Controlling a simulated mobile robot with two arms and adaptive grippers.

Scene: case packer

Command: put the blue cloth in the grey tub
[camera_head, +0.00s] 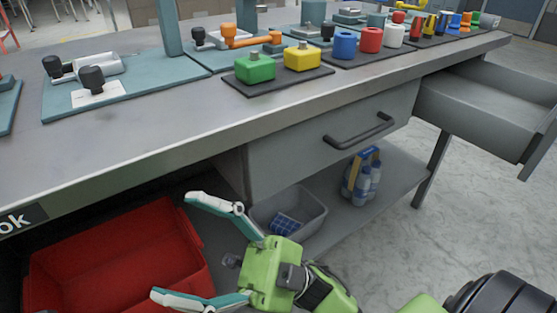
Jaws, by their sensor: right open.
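The blue cloth (285,223), with a checked pattern, lies inside the grey tub (321,211) on the lower shelf under the workbench. The near left part of the tub is partly hidden by my gripper. My right gripper (173,245), green with pale fingers, is wide open and empty, its fingers pointing left. In the picture it is just left of and in front of the tub, with its fingers over the red bin. It does not touch the cloth as far as I can see. My left gripper is not in view.
A red bin (60,262) stands at lower left. Bottles (363,185) stand on the shelf right of the tub. A closed drawer with a dark handle (357,131) is above; an open drawer (482,112) juts out at right. Fixtures and coloured blocks line the bench top (150,138).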

